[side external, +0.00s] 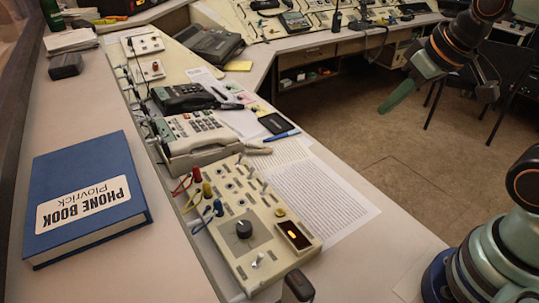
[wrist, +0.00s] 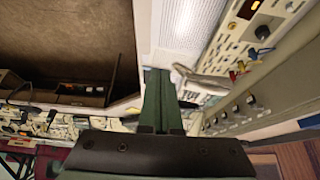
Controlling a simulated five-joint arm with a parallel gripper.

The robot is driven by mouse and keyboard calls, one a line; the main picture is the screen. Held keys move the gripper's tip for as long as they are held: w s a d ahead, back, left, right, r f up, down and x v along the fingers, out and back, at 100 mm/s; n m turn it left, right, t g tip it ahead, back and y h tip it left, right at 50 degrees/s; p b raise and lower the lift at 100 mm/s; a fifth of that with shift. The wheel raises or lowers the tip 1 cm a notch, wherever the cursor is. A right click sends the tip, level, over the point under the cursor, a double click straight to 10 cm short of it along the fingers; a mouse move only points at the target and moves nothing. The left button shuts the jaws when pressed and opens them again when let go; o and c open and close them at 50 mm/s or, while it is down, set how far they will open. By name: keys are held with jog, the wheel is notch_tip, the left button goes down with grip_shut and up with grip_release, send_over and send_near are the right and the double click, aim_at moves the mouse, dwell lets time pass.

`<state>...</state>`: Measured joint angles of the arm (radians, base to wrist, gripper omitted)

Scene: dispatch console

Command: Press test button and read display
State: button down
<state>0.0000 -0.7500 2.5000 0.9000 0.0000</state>
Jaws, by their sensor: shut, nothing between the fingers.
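The cream control panel (side external: 222,240) lies on the desk, with a black knob (side external: 243,229), rows of small buttons and switches, and coloured plugs along its left edge. Its dark display (side external: 293,236) shows a short orange glow, too small to read. A small yellowish button (side external: 280,212) sits just behind the display; no label is legible. The display also shows in the wrist view (wrist: 250,9) at the upper right. My gripper (side external: 386,108) has green fingers, shut and empty, in the air right of and behind the panel. Its fingers fill the middle of the wrist view (wrist: 158,84).
A blue phone book (side external: 85,190) lies left of the panel. A beige desk phone (side external: 196,135) and a black phone (side external: 183,98) stand behind it. Printed sheets (side external: 312,192) and a blue pen (side external: 282,136) lie to the right. Open floor lies beyond the desk edge.

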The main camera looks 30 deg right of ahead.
dwell(0.4)
jog(key=m+y, duration=0.2)
jog(key=y, duration=0.2)
send_over(283, 214)
notch_tip(283, 214, down, 11)
jog(key=shift+t, duration=0.4)
notch_tip(283, 214, down, 7)
jog(key=shift+d+r, duration=0.1)
jog(key=shift+r, duration=0.1)
jog(key=shift+f, duration=1)
jog(key=shift+f, duration=0.1)
dwell(0.7)
jog(key=shift+f, duration=0.35)
